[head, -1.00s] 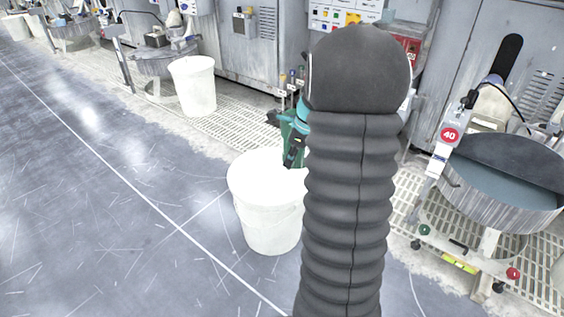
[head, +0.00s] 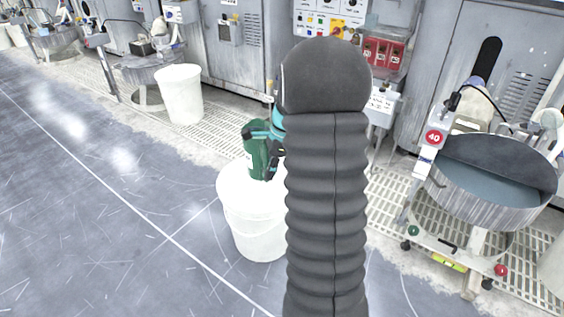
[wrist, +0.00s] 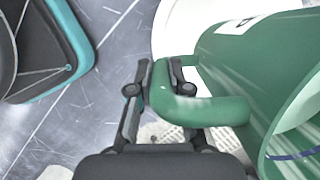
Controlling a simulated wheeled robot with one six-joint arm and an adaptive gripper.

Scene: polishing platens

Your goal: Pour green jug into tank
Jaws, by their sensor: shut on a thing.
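My gripper (wrist: 161,76) is shut on the handle of the green jug (wrist: 245,70) in the wrist view. The jug's mouth faces the lower right there, with a pale inside and a blue line. In the head view the green jug (head: 258,160) shows roughly upright beside my dark ribbed arm, in front of or over a large white bucket (head: 255,225). My gripper (head: 273,150) is partly hidden by the arm there. A round metal tank (head: 480,200) with bluish liquid and a red 40 sign stands at the right, apart from the jug.
Another white bucket (head: 181,95) stands further back on the grating. Grey machine cabinets (head: 245,60) line the back, with a control panel (head: 330,20). My arm hides the middle of the view. The grey floor (head: 90,200) at left is clear.

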